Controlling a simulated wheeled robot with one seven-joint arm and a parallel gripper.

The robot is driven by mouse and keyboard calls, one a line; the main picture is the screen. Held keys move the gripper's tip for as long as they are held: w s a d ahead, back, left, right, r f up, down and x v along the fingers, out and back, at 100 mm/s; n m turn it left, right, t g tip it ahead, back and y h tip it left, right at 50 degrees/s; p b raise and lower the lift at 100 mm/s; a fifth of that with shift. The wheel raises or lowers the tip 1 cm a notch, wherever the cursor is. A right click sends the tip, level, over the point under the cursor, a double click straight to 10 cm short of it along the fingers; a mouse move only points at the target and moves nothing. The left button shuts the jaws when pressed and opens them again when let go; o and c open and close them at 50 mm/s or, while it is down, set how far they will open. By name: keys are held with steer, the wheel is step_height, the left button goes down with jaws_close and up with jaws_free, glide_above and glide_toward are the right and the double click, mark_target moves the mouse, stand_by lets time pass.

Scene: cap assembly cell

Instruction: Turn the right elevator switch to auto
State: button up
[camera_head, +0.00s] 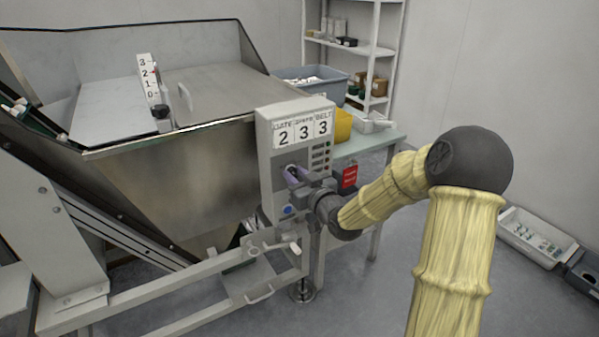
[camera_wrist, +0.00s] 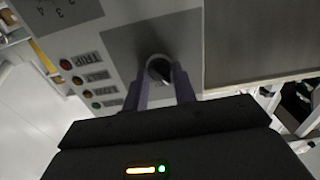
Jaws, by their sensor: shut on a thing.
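The control box (camera_head: 265,152) stands on the right side of the steel hopper, with a sign reading 2 3 3 on its upper face. My gripper (camera_head: 293,174) reaches its front face from the right. In the wrist view the two purple fingers of my gripper (camera_wrist: 160,86) are shut on a round dark switch knob (camera_wrist: 159,68), one finger on each side. The knob sits on a dark grey plate (camera_wrist: 130,40). Its labels and exact pointing direction cannot be read. In the head view my fingers hide most of the knob.
Indicator lights (camera_wrist: 76,80) with labels, one reading TRIP, sit beside the knob. A blue button (camera_head: 287,210) is low on the box. A red sign (camera_head: 349,177) is behind my wrist. The steel hopper (camera_head: 180,170) is at left and a green table (camera_head: 372,143) behind.

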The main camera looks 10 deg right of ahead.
steer(key=m+p, duration=0.3)
steer(key=m, duration=0.1)
steer(key=shift+r, duration=0.2)
steer(key=shift+d+f+m+p, duration=0.1)
steer(key=shift+m+p, duration=0.4)
steer(key=shift+m, duration=0.2)
steer(key=shift+d+f+m+p, duration=0.1)
steer(key=shift+m+p, duration=0.4)
steer(key=shift+m, duration=0.2)
steer(key=o, duration=1)
steer(key=shift+a, duration=0.1)
steer(key=p+v, duration=1.5)
steer(key=v, duration=0.2)
steer(key=shift+s, duration=0.25)
